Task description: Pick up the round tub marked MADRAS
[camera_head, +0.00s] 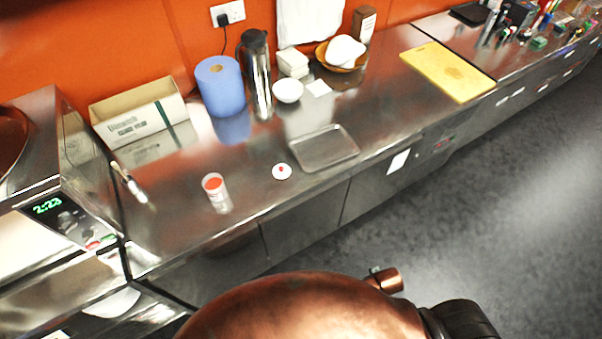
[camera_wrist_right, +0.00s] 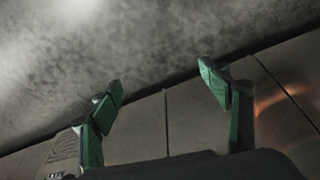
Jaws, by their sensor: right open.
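A small round white tub (camera_head: 216,193) with an orange-red top stands upright on the steel counter, left of the middle in the head view. Its marking is too small to read, so I cannot tell if it says MADRAS. A flat white disc (camera_head: 281,172) with a red spot lies to its right. My right gripper (camera_wrist_right: 160,78) shows only in the right wrist view. Its two green-padded fingers are wide apart with nothing between them. No tub shows in that view; it shows grey floor and metal cabinet fronts. My left gripper is not in view.
A shallow metal tray (camera_head: 324,149) lies right of the disc. A blue paper roll (camera_head: 220,87), a steel flask (camera_head: 257,75) and a cardboard box (camera_head: 139,112) stand behind. An oven with a display (camera_head: 47,205) is at the left. Counter around the tub is clear.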

